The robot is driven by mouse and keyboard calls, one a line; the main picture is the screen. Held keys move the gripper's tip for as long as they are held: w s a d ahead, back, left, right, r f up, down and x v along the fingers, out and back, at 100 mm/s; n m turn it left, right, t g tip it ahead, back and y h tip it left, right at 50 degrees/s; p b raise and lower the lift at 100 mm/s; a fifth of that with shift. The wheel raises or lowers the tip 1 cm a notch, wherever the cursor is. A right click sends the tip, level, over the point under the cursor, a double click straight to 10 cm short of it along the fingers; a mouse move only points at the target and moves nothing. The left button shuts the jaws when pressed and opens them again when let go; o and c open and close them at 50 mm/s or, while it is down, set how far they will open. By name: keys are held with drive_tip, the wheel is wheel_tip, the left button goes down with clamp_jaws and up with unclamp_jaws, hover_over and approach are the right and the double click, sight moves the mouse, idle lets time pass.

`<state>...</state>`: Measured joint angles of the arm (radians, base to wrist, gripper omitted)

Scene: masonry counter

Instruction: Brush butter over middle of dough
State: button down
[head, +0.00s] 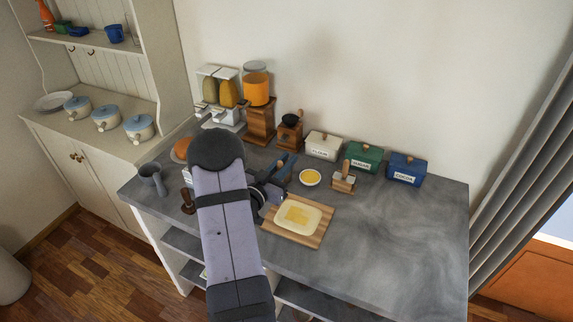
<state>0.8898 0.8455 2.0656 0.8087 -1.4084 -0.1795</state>
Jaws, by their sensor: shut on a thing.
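The pale flat dough (284,222) lies on a striped wooden board (312,236) on the grey counter. Deeper yellow patches, which look like butter, lie over its middle. A small white bowl of yellow butter (310,177) stands behind the board. My gripper (284,170) is at the back left of the board, left of the bowl, with my arm in front of it. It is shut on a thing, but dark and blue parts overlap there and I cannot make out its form. I cannot clearly identify a brush.
A wooden block with an upright handle (343,183) stands right of the bowl. Cream (323,145), green (363,157) and blue (406,169) canisters line the wall, with a grinder (290,134) and dispensers further left. A grey mug (152,181) is at left. The counter's right side is clear.

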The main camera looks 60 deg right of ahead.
wheel_tip(320, 180, up, 3)
drive_tip(key=shift+p, duration=0.7)
